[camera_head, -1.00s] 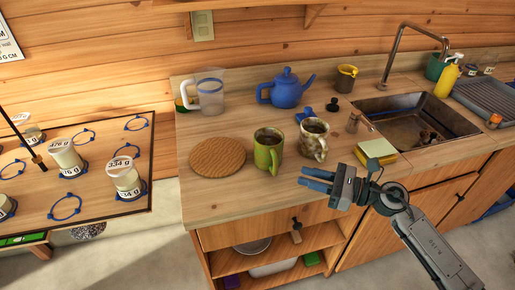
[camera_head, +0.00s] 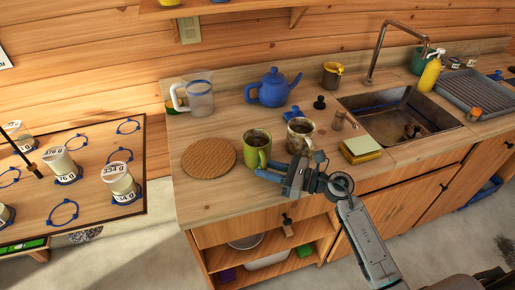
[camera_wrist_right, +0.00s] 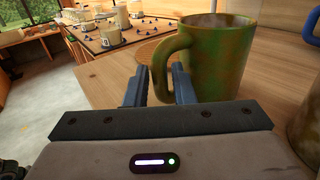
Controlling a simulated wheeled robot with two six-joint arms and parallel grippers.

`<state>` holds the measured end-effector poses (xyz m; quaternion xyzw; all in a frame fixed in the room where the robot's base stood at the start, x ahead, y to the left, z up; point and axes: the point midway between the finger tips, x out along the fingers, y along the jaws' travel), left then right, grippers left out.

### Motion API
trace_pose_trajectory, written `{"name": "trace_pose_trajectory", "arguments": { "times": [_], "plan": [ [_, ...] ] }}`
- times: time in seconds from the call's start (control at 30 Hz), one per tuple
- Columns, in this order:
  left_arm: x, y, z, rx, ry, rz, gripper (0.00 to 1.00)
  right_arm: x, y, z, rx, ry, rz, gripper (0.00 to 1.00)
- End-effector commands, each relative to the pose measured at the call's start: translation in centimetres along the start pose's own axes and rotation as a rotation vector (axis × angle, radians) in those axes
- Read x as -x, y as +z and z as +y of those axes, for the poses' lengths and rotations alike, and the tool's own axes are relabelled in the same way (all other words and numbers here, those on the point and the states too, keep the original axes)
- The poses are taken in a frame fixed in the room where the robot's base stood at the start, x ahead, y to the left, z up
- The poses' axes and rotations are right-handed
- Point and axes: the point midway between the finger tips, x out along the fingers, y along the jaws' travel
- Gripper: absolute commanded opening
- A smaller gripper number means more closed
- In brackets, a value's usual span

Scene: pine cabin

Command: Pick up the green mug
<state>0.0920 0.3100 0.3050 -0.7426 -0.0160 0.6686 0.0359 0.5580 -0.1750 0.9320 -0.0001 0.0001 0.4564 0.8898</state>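My right gripper (camera_head: 262,174) is low at the mug's near side. In the right wrist view, the mug (camera_wrist_right: 217,60) is close up, its handle toward me. The fingers of my right gripper (camera_wrist_right: 158,88) are apart, with the handle's lower part in line with the gap between them. I cannot tell whether they touch it. My left gripper is not in view.
A speckled mug (camera_head: 300,134) stands close right of the green mug. A round woven mat (camera_head: 209,158) lies to the left. A blue teapot (camera_head: 272,88) and a clear jug (camera_head: 197,97) stand behind.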

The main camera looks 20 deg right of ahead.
Motion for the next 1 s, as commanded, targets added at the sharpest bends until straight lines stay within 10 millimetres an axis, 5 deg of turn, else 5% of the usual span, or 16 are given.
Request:
{"name": "trace_pose_trajectory", "arguments": {
  "times": [0.37,0.53,1.0],
  "plan": [
    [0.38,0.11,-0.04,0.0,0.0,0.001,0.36,-1.17,-0.04,0.01,0.0,0.001,0.001,0.23],
    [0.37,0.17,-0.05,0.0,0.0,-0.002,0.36,-1.15,-0.04,0.0,0.0,0.0,0.001,0.0],
    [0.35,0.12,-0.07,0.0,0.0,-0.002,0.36,-1.16,0.18,-0.01,0.002,0.0,0.0,0.0]
  ]
}}
